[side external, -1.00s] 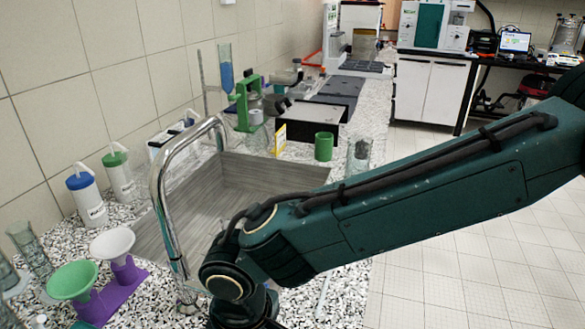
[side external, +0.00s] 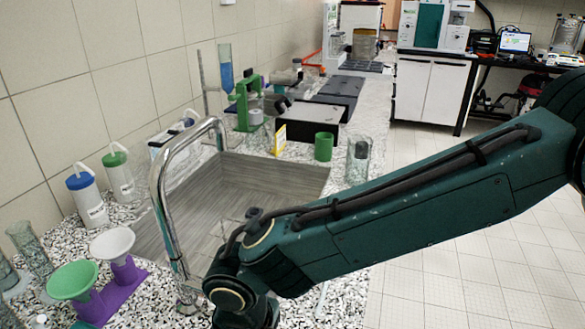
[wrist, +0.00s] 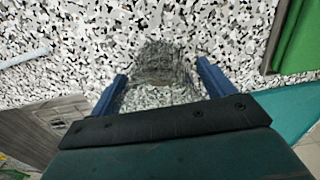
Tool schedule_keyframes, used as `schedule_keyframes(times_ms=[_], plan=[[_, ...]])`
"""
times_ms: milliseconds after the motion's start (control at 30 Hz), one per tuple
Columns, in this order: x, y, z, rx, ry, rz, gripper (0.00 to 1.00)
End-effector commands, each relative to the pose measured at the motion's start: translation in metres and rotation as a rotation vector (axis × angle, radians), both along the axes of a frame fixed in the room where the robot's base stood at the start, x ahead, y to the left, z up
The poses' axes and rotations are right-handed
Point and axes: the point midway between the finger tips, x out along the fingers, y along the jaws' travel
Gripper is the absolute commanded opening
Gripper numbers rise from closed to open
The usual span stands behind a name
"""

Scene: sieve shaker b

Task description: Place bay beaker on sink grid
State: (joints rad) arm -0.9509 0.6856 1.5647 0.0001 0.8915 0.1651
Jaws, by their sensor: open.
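A clear glass vessel, apparently the bay beaker (wrist: 165,65), stands on the speckled counter in the wrist view. Its outline is faint against the speckles. My gripper (wrist: 163,86) is open, its two blue fingers on the left and right of the vessel's near part. I cannot tell whether either finger touches it. In the side view my gripper is out of the picture below the bottom edge. The sink (side external: 265,172) is left of my arm, and its corner shows at the lower left of the wrist view. I cannot make out a separate sink grid.
A tall chrome tap (side external: 160,195) arches over the sink's left side. A green cup (side external: 323,146) and another glass beaker (side external: 358,160) stand behind the sink. Funnels on a purple stand (side external: 120,280) are at the front left. A green object (wrist: 297,40) lies at the wrist view's right.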

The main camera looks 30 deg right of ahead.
Motion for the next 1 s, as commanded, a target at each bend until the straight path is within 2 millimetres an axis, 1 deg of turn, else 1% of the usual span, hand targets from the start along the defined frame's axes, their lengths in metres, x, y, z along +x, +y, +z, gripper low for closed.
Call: schedule_keyframes(times_ms=[167,367,567,800,1000], plan=[[0.000,0.000,0.004,0.001,-0.001,0.000,0.81],[0.000,0.001,0.019,0.003,-0.001,0.000,0.81],[0.001,0.001,0.047,0.004,-0.003,0.000,0.81],[0.000,0.001,0.087,0.004,-0.003,0.000,0.81],[0.000,0.001,0.112,0.003,-0.001,0.000,0.81]])
